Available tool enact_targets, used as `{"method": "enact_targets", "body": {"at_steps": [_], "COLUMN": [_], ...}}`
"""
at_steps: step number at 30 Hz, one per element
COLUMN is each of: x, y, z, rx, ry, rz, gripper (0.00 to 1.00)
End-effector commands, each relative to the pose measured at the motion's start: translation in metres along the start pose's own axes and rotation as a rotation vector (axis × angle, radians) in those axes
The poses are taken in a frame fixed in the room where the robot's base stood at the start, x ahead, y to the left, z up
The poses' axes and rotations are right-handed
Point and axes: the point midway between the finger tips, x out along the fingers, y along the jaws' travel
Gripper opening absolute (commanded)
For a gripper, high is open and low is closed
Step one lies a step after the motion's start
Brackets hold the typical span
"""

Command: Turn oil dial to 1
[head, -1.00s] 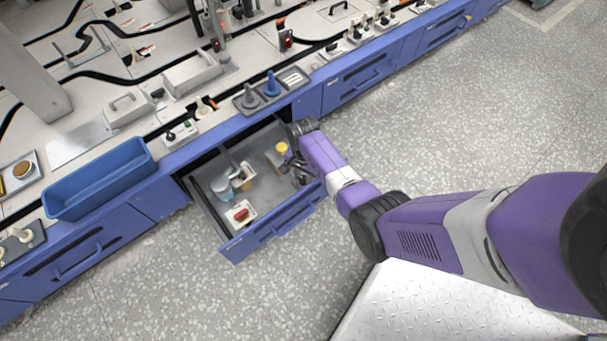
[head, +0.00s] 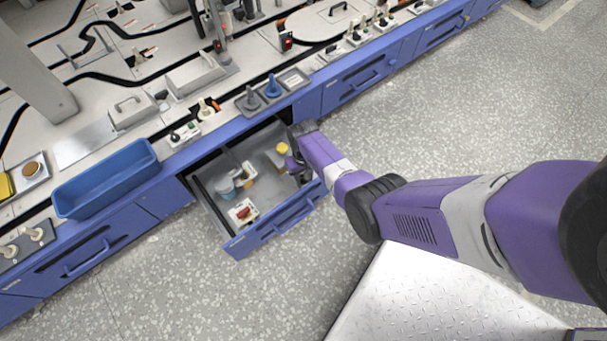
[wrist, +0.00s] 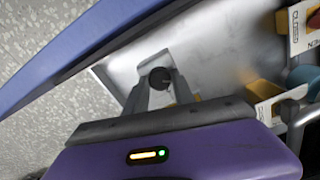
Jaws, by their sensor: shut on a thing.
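A dark round knob (wrist: 159,78) sits between my fingertips in the wrist view, and I take it to be the oil dial. My gripper (wrist: 160,82) is shut on it, with one finger on each side. Its markings cannot be read, and part of its pale base shows just below it. In the head view my wrist reaches into the right end of the open blue drawer (head: 270,238), and my arm hides the fingers and the dial there.
A blue bin (head: 105,180) stands on the counter. The floor in front is clear.

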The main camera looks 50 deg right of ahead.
Motion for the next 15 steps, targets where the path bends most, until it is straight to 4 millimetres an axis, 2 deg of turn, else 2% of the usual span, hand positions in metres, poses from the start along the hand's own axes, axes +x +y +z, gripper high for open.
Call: {"method": "enact_targets", "body": {"at_steps": [6,15], "x": [0.0002,0.0004], "y": [0.0002,0.0002], "z": [0.0007,0.0006], "rx": [-0.147,-0.259], "ry": [-0.001,-0.001], "rz": [0.000,0.000], "gripper": [0.00,0.00]}}
